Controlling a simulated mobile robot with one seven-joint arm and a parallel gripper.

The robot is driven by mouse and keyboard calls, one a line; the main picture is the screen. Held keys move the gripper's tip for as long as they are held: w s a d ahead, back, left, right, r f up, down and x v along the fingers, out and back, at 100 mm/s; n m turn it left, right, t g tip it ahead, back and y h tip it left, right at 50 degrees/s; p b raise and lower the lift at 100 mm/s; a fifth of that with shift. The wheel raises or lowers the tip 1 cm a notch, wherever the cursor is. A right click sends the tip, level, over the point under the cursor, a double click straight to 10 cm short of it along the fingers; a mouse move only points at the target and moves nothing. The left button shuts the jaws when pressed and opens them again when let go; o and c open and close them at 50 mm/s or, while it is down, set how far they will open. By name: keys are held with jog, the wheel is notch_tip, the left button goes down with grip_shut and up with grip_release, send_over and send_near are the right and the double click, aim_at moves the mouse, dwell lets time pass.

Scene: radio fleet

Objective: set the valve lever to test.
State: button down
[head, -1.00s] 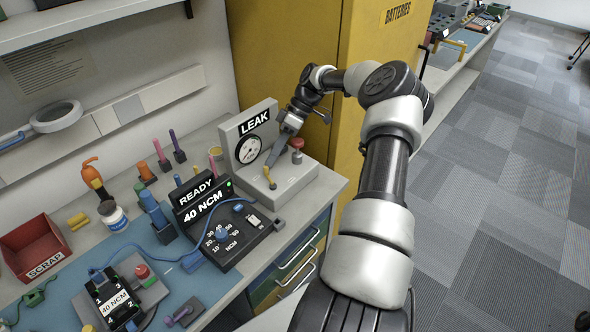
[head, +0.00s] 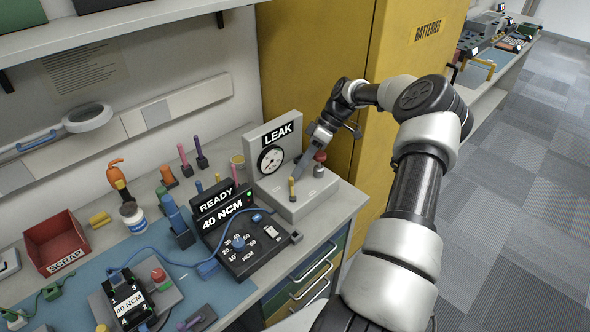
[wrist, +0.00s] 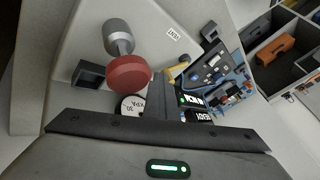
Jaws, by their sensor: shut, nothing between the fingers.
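The leak tester (head: 281,134) stands on the bench with a round gauge (head: 270,160). Its short yellow valve lever (head: 292,189) stands on the front base, close to upright in the head view. My gripper (head: 297,175) is shut and empty, its tips just behind and right of the lever top; I cannot tell whether they touch. In the wrist view the lever (wrist: 178,73) shows partly, beyond the gripper's dark body. A small white label (wrist: 173,33) lies on the base, its print too small to read surely. The lever's foot is hidden there.
A red knob (head: 320,158) on a grey post stands right of my gripper; in the wrist view the knob (wrist: 130,73) is close. The yellow cabinet (head: 330,60) rises behind my arm. The torque controller (head: 238,230) sits left of the tester's base.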

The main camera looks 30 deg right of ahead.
jog(key=v, duration=0.6)
jog(key=shift+w+a+r, duration=0.2)
jog(key=shift+r, duration=0.35)
